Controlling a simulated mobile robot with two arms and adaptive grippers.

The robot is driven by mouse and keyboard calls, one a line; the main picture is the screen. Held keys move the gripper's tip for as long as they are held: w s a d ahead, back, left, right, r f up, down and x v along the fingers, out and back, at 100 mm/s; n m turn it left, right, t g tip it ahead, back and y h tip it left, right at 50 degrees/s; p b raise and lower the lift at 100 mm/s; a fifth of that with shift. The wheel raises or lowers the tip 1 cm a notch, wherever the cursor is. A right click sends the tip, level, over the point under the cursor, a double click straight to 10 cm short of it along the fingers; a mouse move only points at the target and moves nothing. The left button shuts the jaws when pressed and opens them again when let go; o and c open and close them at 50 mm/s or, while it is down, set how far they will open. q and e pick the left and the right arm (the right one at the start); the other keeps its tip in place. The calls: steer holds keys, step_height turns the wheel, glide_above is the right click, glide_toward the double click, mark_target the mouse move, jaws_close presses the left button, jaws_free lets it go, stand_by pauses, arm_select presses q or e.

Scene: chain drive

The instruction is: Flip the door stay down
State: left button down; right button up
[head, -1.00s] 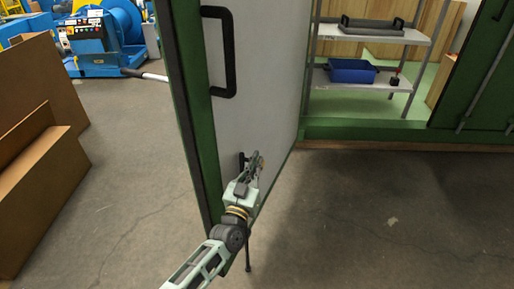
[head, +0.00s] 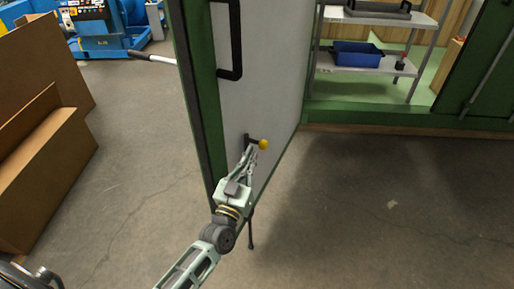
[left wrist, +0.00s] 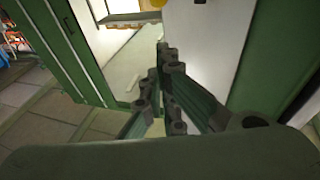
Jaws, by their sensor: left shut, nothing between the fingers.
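The open door (head: 262,85) has a white inner face and a green edge. Low on it is a dark mount with a short lever ending in a yellow knob (head: 263,144), which sticks out to the right. A thin dark rod with a foot (head: 250,243) shows below the door's lower edge; whether it touches the floor is unclear. My left gripper (head: 251,153) is shut and empty, just below and left of the knob; contact cannot be told. In the left wrist view its fingers (left wrist: 164,52) are together, with the yellow knob (left wrist: 158,3) cut off at the top. My right gripper is not in view.
A black door handle (head: 232,45) is higher on the door. Shelves with a blue bin (head: 357,58) stand beyond the green sill (head: 400,119). Brown panels (head: 50,150) stand at the left. The concrete floor (head: 390,210) to the right is clear.

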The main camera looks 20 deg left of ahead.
arm_select(q)
steer(key=v, duration=0.3)
steer(key=shift+r, duration=0.15)
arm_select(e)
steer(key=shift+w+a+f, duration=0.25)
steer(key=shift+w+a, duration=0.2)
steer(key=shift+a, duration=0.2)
